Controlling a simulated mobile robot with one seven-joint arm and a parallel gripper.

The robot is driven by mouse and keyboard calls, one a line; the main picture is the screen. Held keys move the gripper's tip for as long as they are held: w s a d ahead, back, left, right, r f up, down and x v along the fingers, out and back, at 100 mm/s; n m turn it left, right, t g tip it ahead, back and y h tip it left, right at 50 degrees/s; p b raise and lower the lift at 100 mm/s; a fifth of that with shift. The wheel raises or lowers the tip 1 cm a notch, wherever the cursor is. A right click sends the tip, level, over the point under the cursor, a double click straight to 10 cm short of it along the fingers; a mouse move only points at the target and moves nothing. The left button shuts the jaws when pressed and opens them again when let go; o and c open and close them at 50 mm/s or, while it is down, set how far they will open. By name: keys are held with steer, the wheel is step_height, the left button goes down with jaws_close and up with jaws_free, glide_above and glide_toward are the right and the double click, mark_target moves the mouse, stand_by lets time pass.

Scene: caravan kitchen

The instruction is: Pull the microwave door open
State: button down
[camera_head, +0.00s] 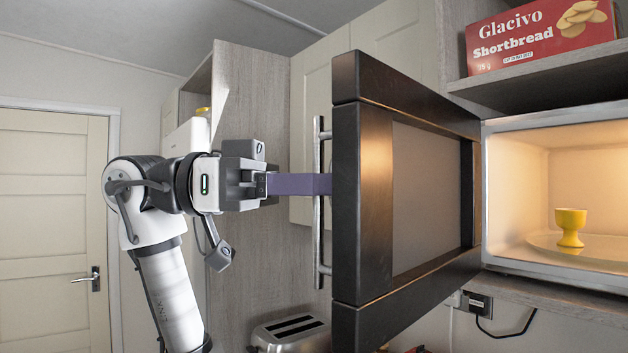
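The microwave door (375,200), dark-framed with a grey panel, stands swung wide open and juts out from the lit microwave (520,215). A vertical metal bar handle (318,240) is on the door's outer face, near its free edge. My gripper (322,184) reaches in from the left with a purple finger across the middle of the handle, its tip at the door edge. Only one finger shows clearly, side-on. I cannot tell whether the fingers are closed on the bar.
A yellow egg cup (570,227) stands on the glass turntable (600,248) inside the microwave. A red shortbread box (540,35) is on the shelf above. A toaster (291,333) sits below, left of the door. A room door (50,220) is at the far left.

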steer(key=shift+w+a, duration=0.2)
steer(key=shift+w, duration=0.1)
stand_by(0.4)
steer(key=c, duration=1.6)
jaws_free()
steer(key=shift+d, duration=0.1)
steer(key=shift+c, duration=0.2)
steer(key=b+v, duration=0.2)
steer(key=v, duration=1.1)
steer(key=shift+w+a, duration=0.3)
steer(key=shift+a, duration=0.05)
steer(key=shift+g, duration=0.3)
